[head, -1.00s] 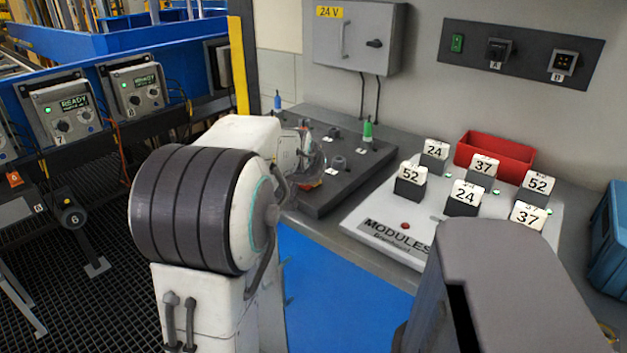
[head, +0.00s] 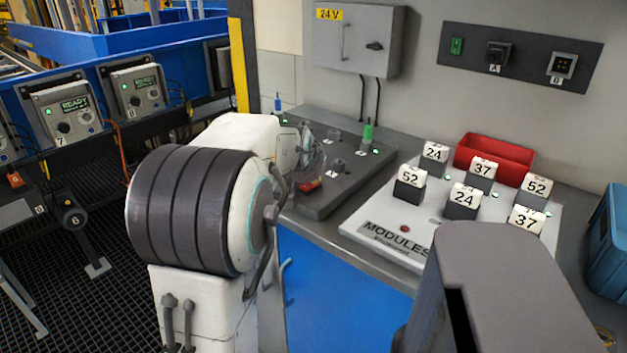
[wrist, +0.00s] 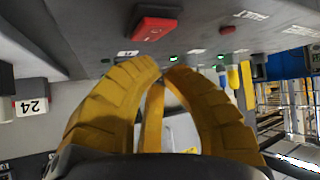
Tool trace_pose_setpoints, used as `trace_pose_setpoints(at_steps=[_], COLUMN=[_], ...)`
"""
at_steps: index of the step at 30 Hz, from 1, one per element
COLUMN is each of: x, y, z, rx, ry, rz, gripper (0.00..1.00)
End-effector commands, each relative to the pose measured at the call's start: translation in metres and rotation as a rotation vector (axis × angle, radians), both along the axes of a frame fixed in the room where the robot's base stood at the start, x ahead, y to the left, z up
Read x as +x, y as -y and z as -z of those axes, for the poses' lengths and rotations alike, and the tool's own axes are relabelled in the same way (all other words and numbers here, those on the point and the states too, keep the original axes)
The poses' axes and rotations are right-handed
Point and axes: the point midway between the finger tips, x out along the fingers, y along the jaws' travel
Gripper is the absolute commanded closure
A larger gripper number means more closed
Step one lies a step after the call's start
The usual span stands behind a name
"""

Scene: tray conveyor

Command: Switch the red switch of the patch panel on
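The patch panel (head: 345,188) is a dark slab on the bench, with a blue plug (head: 277,102) and a green plug (head: 367,133) standing in it. Its red switch (head: 309,186) shows just below my gripper (head: 312,160) in the head view, partly covered. In the wrist view the red rocker switch (wrist: 155,27) with a white mark lies beyond the fingertips. The yellow fingers of my gripper (wrist: 163,66) meet at the tips, holding nothing, apart from the switch in the picture. Small green lamps (wrist: 173,58) glow on the panel.
A light modules board (head: 385,240) with several numbered blocks lies to the right, a red bin (head: 495,157) behind it. A grey 24 V box (head: 355,40) hangs on the wall. A blue crate (head: 612,240) stands at the far right.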

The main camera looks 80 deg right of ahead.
Motion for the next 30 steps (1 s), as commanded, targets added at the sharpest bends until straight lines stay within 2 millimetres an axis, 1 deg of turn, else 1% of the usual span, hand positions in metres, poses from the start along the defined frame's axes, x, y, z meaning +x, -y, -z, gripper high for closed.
trace_pose_setpoints(at_steps=[7, 11, 14, 24, 30], x=[0.0, 0.0, 0.0, 0.002, 0.003], y=[0.0, 0.0, -0.001, -0.003, -0.005], z=[0.0, -0.004, -0.009, -0.037, -0.049], rx=[-0.001, -0.001, -0.002, -0.004, -0.002], ry=[0.0, 0.0, 0.0, 0.002, 0.003], rz=[0.0, 0.0, 0.0, -0.003, -0.003], gripper=[1.0, 1.0, 1.0, 1.0, 1.0])
